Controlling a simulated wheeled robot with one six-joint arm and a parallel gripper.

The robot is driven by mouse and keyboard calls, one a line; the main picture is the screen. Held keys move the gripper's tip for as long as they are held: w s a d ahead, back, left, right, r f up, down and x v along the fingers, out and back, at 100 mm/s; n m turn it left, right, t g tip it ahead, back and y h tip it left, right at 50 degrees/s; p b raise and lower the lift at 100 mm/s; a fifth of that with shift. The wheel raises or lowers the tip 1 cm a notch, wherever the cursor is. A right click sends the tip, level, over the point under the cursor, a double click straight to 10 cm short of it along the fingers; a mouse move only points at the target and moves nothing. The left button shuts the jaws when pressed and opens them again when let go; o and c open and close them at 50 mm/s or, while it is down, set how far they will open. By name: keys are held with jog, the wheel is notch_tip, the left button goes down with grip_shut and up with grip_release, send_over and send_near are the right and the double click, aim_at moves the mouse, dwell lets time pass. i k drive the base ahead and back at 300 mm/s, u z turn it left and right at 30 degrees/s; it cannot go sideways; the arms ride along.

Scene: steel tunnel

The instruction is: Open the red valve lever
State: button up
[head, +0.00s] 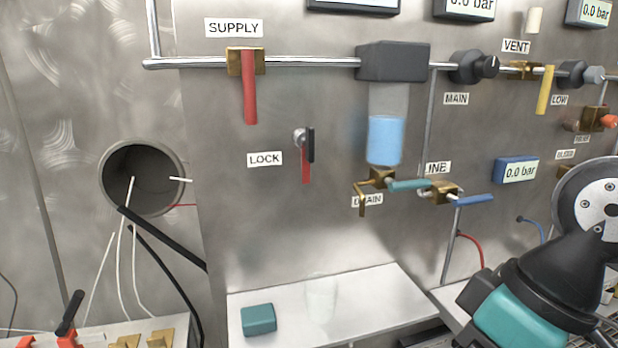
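The red valve lever (249,88) hangs straight down from a brass valve body (241,61) under the SUPPLY label (234,28) in the head view. The lever stands across the horizontal steel pipe (300,61). Nothing touches it. My arm shows at the lower right, well away from the lever. My gripper is not in view, so I cannot see whether it is open or shut.
A filter with a blue-filled bowl (386,138) hangs right of the lever. Below are a LOCK fitting (304,141) with a red tab, a teal lever (408,185) and a blue lever (474,200). A teal block (258,319) sits on the white shelf (350,303). Wall around the red lever is clear.

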aim_at(247, 60)
jog(key=z, duration=2.05)
jog(key=k, duration=1.25)
jog(key=u, duration=2.05)
jog(key=i, duration=0.5)
jog(key=z, duration=0.05)
